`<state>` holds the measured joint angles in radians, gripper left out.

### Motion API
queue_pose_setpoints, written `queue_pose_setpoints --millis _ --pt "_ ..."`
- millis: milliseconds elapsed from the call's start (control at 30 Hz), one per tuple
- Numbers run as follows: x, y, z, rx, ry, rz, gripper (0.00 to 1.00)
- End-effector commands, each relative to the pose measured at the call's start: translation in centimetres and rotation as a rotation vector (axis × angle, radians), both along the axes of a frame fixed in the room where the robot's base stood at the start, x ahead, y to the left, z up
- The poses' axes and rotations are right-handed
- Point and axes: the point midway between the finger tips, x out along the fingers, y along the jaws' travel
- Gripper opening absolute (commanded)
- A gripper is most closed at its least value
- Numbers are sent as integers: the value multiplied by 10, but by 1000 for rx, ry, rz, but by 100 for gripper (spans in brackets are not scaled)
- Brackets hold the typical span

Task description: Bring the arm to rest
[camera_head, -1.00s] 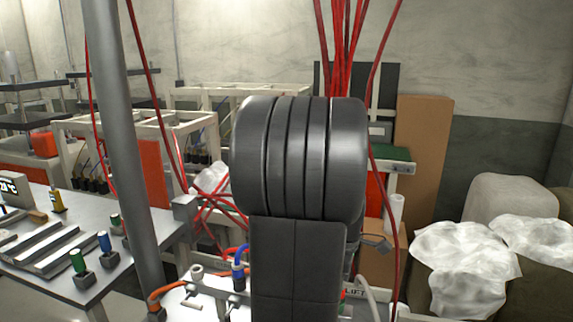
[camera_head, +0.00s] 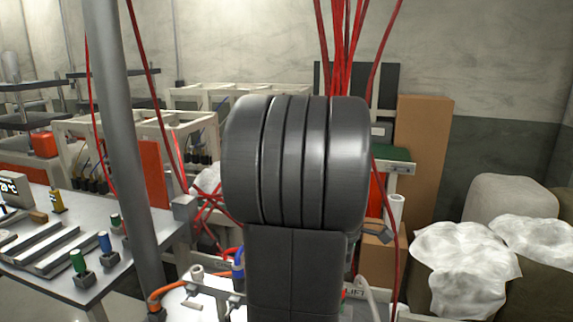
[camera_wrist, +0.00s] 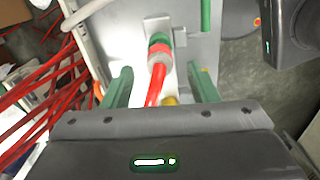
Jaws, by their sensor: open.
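In the wrist view my gripper (camera_wrist: 162,80) is open, with its two green fingers spread apart. A red hose with a green and red fitting (camera_wrist: 159,50) shows between and beyond the fingers, in front of a pale panel (camera_wrist: 122,32). I cannot tell how far the fitting is from the fingers, but neither finger visibly closes on it. In the head view my dark arm fills the middle and hides my gripper.
A grey table (camera_head: 150,250) with coloured cylinders stands at the left, beside a grey post (camera_head: 122,150). Red cables (camera_head: 340,50) hang behind my arm. A cardboard panel (camera_head: 422,150) and plastic-wrapped bundles (camera_head: 455,265) are at the right.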

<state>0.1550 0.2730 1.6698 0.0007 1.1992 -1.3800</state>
Motion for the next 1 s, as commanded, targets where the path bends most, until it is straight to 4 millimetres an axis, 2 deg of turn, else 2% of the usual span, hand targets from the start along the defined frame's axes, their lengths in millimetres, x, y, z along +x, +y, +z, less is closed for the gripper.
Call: queue_pose_setpoints --millis 100,267,300,467,533,600,700,833,1000 --pt "-1 0 -26 1 5 0 53" --pt "-1 0 -54 1 5 0 53" --pt "0 0 -38 -1 -2 0 53" --pt "0 0 -13 -1 -3 0 53" --pt "0 0 -24 0 -3 0 53" --pt "0 0 -1 -1 -2 0 53" --pt "0 0 13 0 -1 0 53" --pt "0 0 27 -1 -2 0 53" --pt "0 0 33 0 -1 0 53"
